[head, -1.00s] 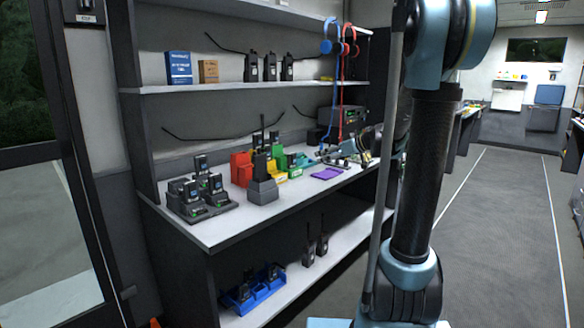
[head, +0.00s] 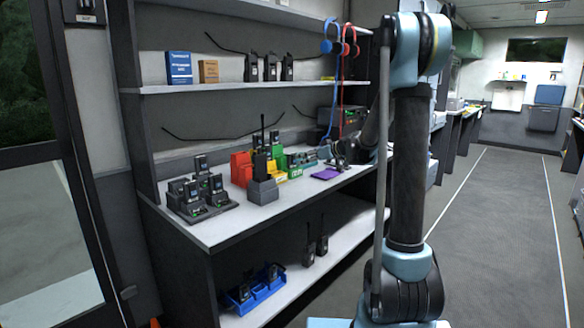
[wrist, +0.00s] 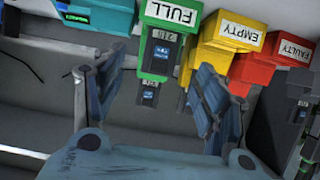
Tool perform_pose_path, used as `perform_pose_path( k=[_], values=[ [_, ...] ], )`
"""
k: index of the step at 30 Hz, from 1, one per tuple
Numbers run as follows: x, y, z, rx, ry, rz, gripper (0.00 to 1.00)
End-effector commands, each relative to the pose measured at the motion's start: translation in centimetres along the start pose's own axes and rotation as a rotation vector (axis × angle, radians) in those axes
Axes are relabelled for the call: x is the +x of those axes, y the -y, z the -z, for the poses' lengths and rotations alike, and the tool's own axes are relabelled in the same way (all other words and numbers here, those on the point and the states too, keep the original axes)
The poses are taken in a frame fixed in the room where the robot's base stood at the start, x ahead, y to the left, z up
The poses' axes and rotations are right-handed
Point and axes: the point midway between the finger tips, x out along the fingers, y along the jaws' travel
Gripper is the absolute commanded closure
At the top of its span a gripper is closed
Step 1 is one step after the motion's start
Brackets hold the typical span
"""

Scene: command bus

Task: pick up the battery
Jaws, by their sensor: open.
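A dark battery (wrist: 160,55) with a small display stands in the green bin labelled FULL (wrist: 171,15), and a second dark battery (wrist: 150,93) shows just below it in the wrist view. My gripper (wrist: 160,80) is open, its two fingers on either side of these batteries in the picture. Nothing is held; I cannot tell how far the batteries are from the fingers. In the head view my gripper (head: 341,159) is over the bench, right of the green bin (head: 295,172).
A yellow EMPTY bin (wrist: 236,30) and a red FAULTY bin (wrist: 290,47) stand beside the green one. A shelf hangs above.

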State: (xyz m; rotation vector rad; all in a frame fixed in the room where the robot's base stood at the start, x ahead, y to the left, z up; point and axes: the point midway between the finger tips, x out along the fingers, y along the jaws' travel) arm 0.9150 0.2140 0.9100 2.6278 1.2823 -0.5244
Motion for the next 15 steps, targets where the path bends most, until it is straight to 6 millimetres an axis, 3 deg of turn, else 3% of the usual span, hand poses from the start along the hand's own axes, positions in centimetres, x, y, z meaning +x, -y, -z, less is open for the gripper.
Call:
perform_pose_path(
  k=[10,15],
  values=[
    [1.7,0.0,-0.1,-0.001,0.000,0.000,0.34],
    [3.7,0.1,-0.2,0.000,0.000,0.002,0.34]
  ],
)
